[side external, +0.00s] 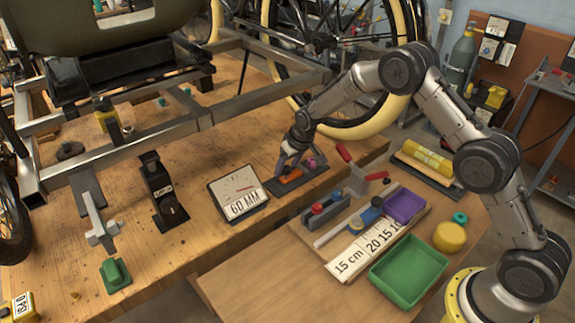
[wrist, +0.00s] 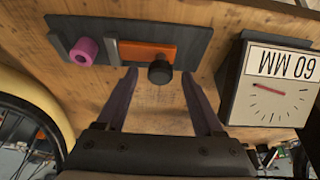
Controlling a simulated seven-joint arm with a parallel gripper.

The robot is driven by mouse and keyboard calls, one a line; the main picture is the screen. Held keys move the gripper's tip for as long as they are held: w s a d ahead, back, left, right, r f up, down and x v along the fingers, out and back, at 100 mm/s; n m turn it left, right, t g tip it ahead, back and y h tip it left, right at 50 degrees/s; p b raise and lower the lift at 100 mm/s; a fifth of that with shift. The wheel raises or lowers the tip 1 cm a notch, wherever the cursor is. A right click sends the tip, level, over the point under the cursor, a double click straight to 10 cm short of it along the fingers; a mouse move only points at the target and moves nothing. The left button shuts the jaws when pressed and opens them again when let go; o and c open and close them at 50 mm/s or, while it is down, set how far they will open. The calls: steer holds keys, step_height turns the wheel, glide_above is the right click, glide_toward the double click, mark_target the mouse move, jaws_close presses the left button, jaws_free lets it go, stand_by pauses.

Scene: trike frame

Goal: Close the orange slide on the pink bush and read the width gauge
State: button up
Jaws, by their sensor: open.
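The orange slide (wrist: 148,53) lies on a dark base plate (wrist: 190,35), with a black knob (wrist: 160,72) at its end. The pink bush (wrist: 84,51) stands on the same plate, left of the slide in the wrist view, with a grey jaw between them and a gap to the bush. The width gauge (wrist: 272,84) is a boxed dial with a red needle, labelled 60 MM; it also shows in the side view (side external: 238,192). My gripper (wrist: 160,75) is open, its two fingers either side of the knob and apart from it. In the side view my gripper (side external: 284,172) hides part of the slide (side external: 290,177).
A red-handled tool (side external: 350,170), a ruler board (side external: 365,245), a purple tray (side external: 404,205) and a green tray (side external: 408,270) lie right of the plate. The metal trike frame (side external: 200,120) spans the bench behind.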

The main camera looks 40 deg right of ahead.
mark_target(299, 173)
steer(key=c, duration=0.9)
steer(key=d, duration=0.3)
steer(key=shift+d, duration=0.35)
steer(key=shift+o, duration=0.4)
steer(key=shift+d, duration=0.35)
steer(key=o, duration=0.3)
steer(key=shift+d, duration=0.2)
steer(key=o, duration=0.5)
steer(key=shift+a+r, duration=0.1)
steer(key=v, duration=1.3)
steer(key=shift+s+r, duration=0.2)
steer(key=shift+r, duration=0.05)
